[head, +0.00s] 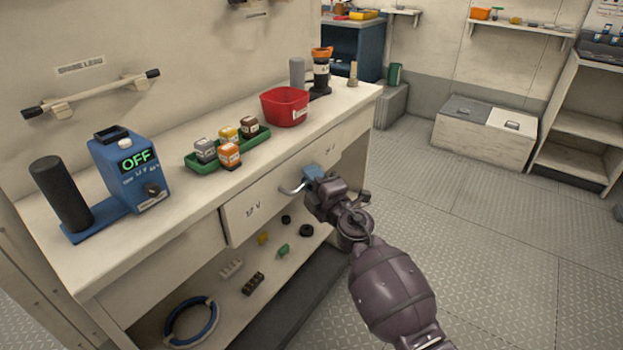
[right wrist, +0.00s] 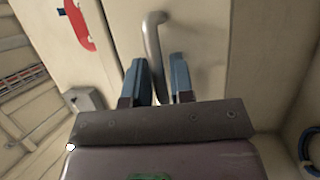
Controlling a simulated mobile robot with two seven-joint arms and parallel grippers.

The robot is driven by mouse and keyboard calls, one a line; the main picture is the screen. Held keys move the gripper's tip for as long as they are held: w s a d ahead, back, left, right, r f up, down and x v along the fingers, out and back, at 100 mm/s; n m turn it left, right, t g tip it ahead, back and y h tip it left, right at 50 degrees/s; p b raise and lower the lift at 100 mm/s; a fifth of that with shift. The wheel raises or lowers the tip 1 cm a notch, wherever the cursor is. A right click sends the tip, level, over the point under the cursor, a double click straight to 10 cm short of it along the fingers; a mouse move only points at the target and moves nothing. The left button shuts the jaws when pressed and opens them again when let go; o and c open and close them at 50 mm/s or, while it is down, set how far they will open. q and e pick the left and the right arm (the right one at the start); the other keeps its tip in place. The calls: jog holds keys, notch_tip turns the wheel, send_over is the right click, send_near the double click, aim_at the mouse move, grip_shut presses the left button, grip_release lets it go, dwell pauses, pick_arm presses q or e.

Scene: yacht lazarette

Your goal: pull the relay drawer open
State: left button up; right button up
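The drawer (head: 262,203) is a cream front in the workbench, marked with a label that seems to read 12 V. Whether its front is flush or slightly out is hard to tell. Its grey bar handle (head: 290,190) also shows in the right wrist view (right wrist: 153,40). My right gripper (head: 312,178) is at the handle. In the right wrist view its two blue fingers (right wrist: 162,80) stand apart, one on each side of the handle bar, with a visible gap by the right finger. My left gripper is not in view.
The benchtop holds a blue device (head: 130,175) reading OFF, a green tray (head: 215,160) with several small labelled blocks, and a red bin (head: 285,107). The open shelf (head: 225,290) below holds small parts and a blue ring. The floor (head: 490,240) to the right is clear.

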jog(key=shift+c, duration=0.5)
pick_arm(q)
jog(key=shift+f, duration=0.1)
pick_arm(e)
grip_shut()
jog(key=shift+s+d, duration=0.15)
jog(key=shift+d, duration=0.05)
pick_arm(q)
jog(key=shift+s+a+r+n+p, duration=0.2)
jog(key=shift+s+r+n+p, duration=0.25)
jog(key=shift+p, duration=0.8)
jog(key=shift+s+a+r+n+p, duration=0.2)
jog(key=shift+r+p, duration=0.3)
jog(key=shift+p, duration=0.75)
pick_arm(e)
jog(key=s+d, duration=1.2)
jog(key=d, duration=0.4)
jog(key=shift+d, duration=0.35)
jog(key=shift+s, duration=0.1)
